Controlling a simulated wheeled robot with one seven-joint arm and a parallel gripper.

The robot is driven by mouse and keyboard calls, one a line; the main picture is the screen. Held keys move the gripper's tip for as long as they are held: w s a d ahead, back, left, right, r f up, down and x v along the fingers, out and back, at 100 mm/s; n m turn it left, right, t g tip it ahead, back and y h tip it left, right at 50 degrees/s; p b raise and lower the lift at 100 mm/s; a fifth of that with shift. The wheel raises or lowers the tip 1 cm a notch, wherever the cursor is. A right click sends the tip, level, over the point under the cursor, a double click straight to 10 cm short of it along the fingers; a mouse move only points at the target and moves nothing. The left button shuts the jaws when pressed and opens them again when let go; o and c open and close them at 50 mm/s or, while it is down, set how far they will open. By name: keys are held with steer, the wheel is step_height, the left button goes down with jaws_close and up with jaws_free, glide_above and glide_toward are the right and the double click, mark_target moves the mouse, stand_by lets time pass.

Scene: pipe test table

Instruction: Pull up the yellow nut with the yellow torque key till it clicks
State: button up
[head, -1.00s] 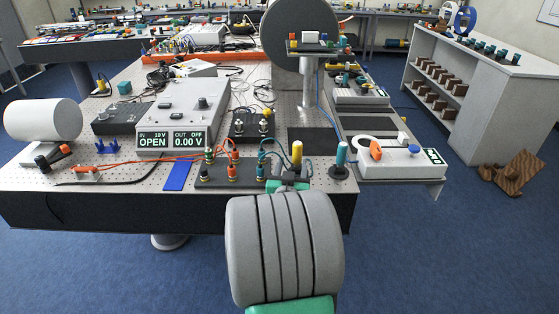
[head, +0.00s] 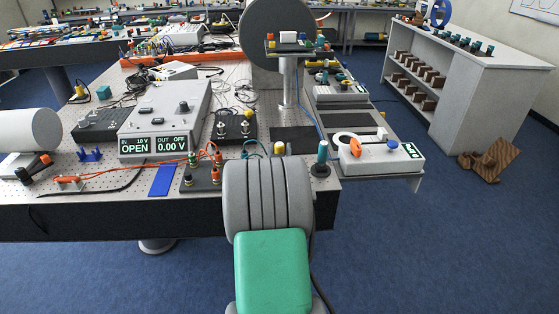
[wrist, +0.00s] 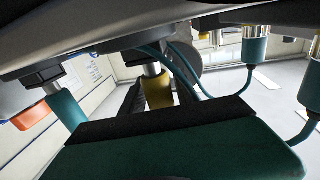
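The yellow torque key (head: 279,148) stands upright near the table's front edge. Only its top shows above my wrist in the head view. In the wrist view its yellow handle (wrist: 158,89) hangs below a metal shaft, as that view looks inverted. My gripper (wrist: 158,97) has dark fingers on either side of this handle, and they look open. I cannot make out contact. Its green body with a black strip fills the bottom of the wrist view. I cannot clearly identify the yellow nut; the fittings board (head: 199,184) is partly hidden behind my arm.
A teal key (head: 322,153) stands just right of the yellow one and shows in the wrist view (wrist: 66,108). Teal fittings with hoses (wrist: 254,52) are at the wrist view's upper right. A meter (head: 160,125) reads OPEN. A white device (head: 380,160) sits to the right.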

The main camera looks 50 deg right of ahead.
jaws_close()
stand_by(0.5)
steer(key=shift+r, duration=0.5)
steer(key=s+a+r+b, duration=0.1)
steer(key=s+a+r, duration=0.6)
steer(key=s+r, duration=0.5)
steer(key=shift+a+b, duration=0.2)
steer(key=shift+b, duration=0.2)
steer(key=shift+c, duration=0.8)
jaws_free()
jaws_close()
